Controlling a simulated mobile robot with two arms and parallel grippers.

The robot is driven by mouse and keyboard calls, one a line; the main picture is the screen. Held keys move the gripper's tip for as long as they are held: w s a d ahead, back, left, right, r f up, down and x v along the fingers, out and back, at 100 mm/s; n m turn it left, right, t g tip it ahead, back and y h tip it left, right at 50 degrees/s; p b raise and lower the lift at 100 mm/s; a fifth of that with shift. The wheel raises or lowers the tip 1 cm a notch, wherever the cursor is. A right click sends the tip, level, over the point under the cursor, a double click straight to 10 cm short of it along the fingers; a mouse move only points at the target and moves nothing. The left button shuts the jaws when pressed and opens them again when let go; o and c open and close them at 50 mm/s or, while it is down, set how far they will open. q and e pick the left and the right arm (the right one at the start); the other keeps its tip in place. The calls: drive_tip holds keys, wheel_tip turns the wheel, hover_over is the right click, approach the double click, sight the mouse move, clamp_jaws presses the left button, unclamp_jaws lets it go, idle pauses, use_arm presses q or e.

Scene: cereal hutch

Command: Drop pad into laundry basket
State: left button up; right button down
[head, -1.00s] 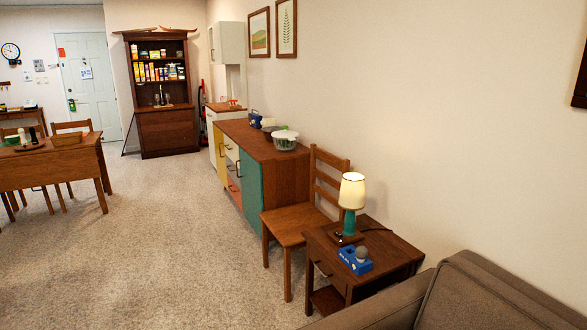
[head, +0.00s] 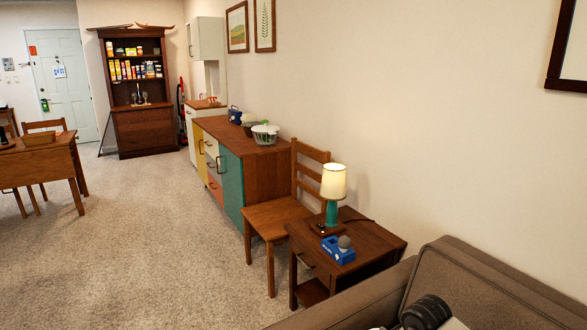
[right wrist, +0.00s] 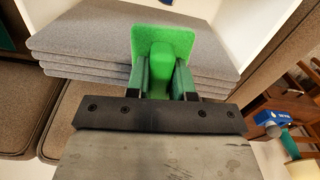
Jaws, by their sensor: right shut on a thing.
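My right gripper (right wrist: 160,80) is shut on a green pad (right wrist: 162,22), a flat square with a thicker block between the fingers. The pad is held in front of a stack of grey folded layers (right wrist: 85,40); whether it touches them I cannot tell. My left gripper is not in view. I cannot make out a laundry basket in either view.
A brown sofa (head: 500,290) is at the lower right. A side table (head: 375,235) holds a lamp (head: 333,182) and a blue box (head: 338,252). A chair (head: 275,215) and a sideboard (head: 265,170) line the wall. Carpet at the left is open.

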drive_tip(key=shift+f, duration=0.25)
drive_tip(key=c, duration=0.9)
unclamp_jaws()
wheel_tip(320, 180, up, 11)
drive_tip(key=shift+f, duration=0.1)
